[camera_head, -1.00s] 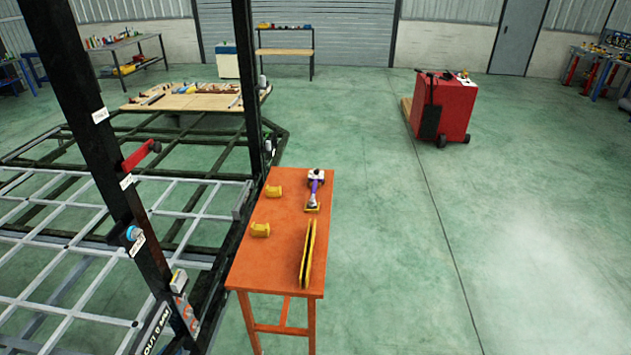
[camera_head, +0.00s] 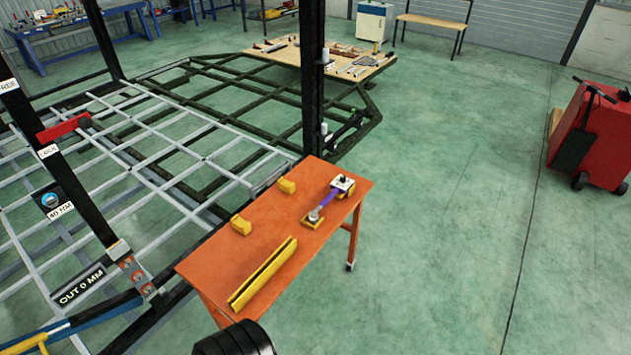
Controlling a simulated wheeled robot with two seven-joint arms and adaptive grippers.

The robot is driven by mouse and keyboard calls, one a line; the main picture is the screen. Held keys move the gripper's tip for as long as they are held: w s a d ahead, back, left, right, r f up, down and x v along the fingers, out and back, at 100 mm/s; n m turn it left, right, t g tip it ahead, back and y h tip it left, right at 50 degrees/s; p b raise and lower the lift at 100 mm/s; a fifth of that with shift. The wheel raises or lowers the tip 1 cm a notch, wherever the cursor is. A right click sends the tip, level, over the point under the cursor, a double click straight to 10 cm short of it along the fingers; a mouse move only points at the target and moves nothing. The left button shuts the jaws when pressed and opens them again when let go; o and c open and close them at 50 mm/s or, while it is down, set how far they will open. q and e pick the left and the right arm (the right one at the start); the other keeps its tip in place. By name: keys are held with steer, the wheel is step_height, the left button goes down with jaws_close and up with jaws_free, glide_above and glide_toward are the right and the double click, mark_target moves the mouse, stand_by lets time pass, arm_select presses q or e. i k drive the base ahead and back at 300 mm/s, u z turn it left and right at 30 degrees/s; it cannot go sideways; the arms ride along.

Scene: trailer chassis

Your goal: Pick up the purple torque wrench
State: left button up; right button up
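The purple torque wrench (camera_head: 328,199) lies on the orange table (camera_head: 310,250), toward its far right side. One end meets a white and black head piece (camera_head: 342,184). The other end has a grey round part over a yellow block (camera_head: 313,219). I cannot tell whether the wrench rests on yellow supports at both ends. Neither of my grippers is in view, and nothing touches the wrench.
Two small yellow blocks (camera_head: 241,225) (camera_head: 287,185) and a long yellow channel piece (camera_head: 263,274) share the table. A dark post (camera_head: 313,90) and the trailer frame (camera_head: 190,140) stand beyond and left. A dark ribbed shape (camera_head: 236,340) shows below.

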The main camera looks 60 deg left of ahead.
mark_target(314, 217)
steer(key=u, duration=0.85)
steer(key=i, duration=0.95)
steer(key=u, duration=1.15)
